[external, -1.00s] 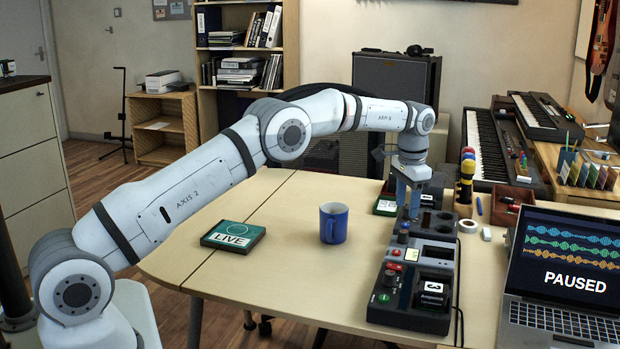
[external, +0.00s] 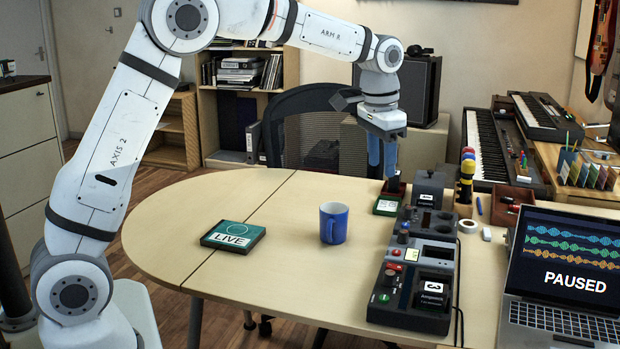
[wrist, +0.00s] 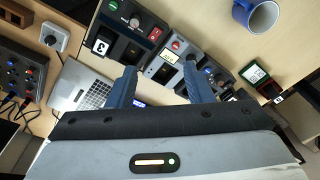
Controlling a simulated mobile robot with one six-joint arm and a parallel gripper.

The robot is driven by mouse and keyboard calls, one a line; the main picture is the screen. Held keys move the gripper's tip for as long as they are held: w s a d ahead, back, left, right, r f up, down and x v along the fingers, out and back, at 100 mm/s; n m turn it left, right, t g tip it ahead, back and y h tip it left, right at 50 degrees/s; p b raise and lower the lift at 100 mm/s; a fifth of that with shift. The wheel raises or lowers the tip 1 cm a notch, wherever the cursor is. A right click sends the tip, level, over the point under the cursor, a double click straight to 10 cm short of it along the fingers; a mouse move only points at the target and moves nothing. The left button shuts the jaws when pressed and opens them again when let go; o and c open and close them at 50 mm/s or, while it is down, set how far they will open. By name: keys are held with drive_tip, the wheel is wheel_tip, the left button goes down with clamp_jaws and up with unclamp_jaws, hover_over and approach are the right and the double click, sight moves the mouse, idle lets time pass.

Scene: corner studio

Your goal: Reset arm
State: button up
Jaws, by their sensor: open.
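My gripper (external: 382,158) hangs pointing down above the far end of the dark device row (external: 418,265), raised clear of it. Its two blue fingers are apart with nothing between them. In the wrist view my gripper (wrist: 158,84) is open over the devices, and the device row (wrist: 165,62) shows beyond the fingertips. My arm arches high from the left side of the external view.
A blue mug (external: 333,223) and a green LIVE case (external: 233,236) stand on the pale table (external: 270,275). Another green case (external: 386,206) lies near the device row's far end. A laptop (external: 562,275) reading PAUSED is at right.

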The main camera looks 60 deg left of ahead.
drive_tip(key=s+d+r, duration=0.2)
drive_tip(key=s, duration=0.7)
drive_tip(key=s+d+r, duration=0.1)
drive_tip(key=s+d, duration=0.2)
drive_tip(key=s, duration=0.6)
drive_tip(key=s+d+f, duration=0.1)
drive_tip(key=s+f, duration=0.1)
drive_tip(key=s, duration=0.6)
drive_tip(key=s+d+f+t, duration=0.1)
drive_tip(key=s+f, duration=0.2)
drive_tip(key=s, duration=0.5)
drive_tip(key=shift+s+n, duration=0.2)
drive_tip(key=shift+n, duration=0.2)
drive_tip(key=shift+f, duration=0.1)
